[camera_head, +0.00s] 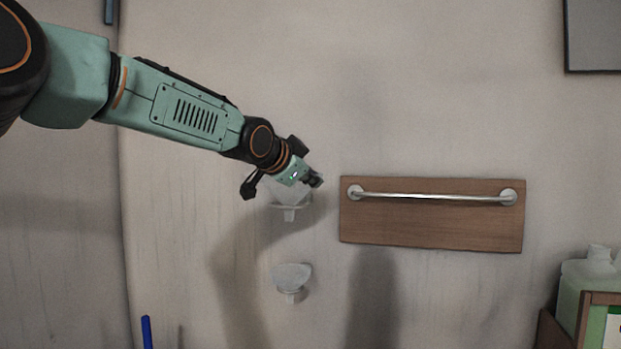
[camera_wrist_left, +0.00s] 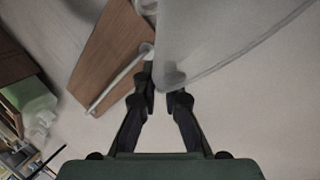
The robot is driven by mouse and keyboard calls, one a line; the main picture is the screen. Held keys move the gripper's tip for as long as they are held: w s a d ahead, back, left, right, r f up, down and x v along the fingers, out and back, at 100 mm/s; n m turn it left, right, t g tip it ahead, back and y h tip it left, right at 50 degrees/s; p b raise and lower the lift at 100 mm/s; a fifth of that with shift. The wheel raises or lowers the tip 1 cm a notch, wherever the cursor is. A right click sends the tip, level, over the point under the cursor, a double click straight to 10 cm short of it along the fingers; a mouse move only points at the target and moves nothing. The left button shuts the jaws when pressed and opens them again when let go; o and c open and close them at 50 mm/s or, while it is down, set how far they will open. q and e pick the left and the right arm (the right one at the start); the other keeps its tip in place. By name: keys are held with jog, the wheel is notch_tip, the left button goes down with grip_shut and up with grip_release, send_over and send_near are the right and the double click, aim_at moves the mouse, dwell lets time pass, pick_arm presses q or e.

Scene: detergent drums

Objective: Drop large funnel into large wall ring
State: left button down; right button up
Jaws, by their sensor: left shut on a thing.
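My left gripper (camera_head: 313,179) is shut on the large funnel, a pale translucent cone (camera_head: 284,192), in front of the wall left of the wooden board. In the left wrist view the fingers (camera_wrist_left: 165,92) pinch the edge of the funnel (camera_wrist_left: 205,35), which fills the upper right. The large wall ring (camera_head: 298,206) shows as a pale band around the funnel's lower part, with a short spout below it. I cannot tell whether the funnel rests on the ring. The gripper partly hides the funnel's top. My right gripper is not in view.
A second pale funnel-like piece (camera_head: 292,275) is on the wall lower down. A wooden board (camera_head: 431,228) with a metal bar (camera_head: 440,197) is right of the gripper. Bottles (camera_head: 599,265) stand at the lower right. A blue rod (camera_head: 147,332) stands at the lower left.

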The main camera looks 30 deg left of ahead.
pick_arm(q)
jog(key=shift+a, duration=0.15)
jog(key=c, duration=1.6)
grip_release()
jog(key=shift+w+a+f, duration=0.2)
jog(key=shift+w, duration=0.05)
jog(key=shift+c, duration=0.2)
jog(key=shift+o, duration=1.3)
jog(key=shift+d, duration=0.15)
jog(key=shift+s+d+r, duration=0.15)
jog(key=shift+s+r, duration=0.05)
